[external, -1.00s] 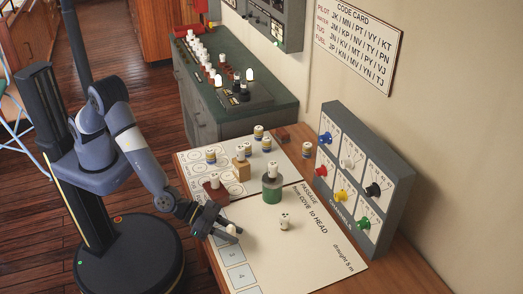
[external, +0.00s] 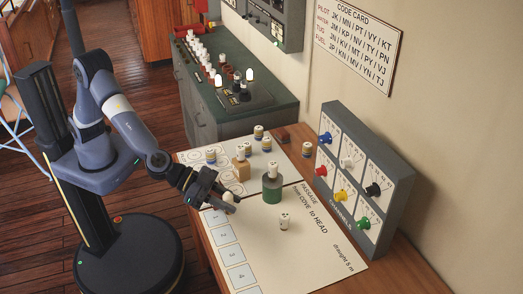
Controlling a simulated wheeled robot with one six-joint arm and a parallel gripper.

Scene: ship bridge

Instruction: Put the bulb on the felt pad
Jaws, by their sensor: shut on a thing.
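My gripper (external: 228,203) is low over the near left part of the white chart board (external: 315,250). It is shut on a small white rounded thing (external: 228,197), which shows between the fingertips. It is too small to tell whether this is the bulb. Two glowing white bulbs (external: 249,74) stand on a dark panel on the green-topped console. I cannot make out which surface is the felt pad.
Several banded pieces and a wooden block (external: 242,170) stand behind. A grey panel (external: 365,180) with coloured knobs borders the right.

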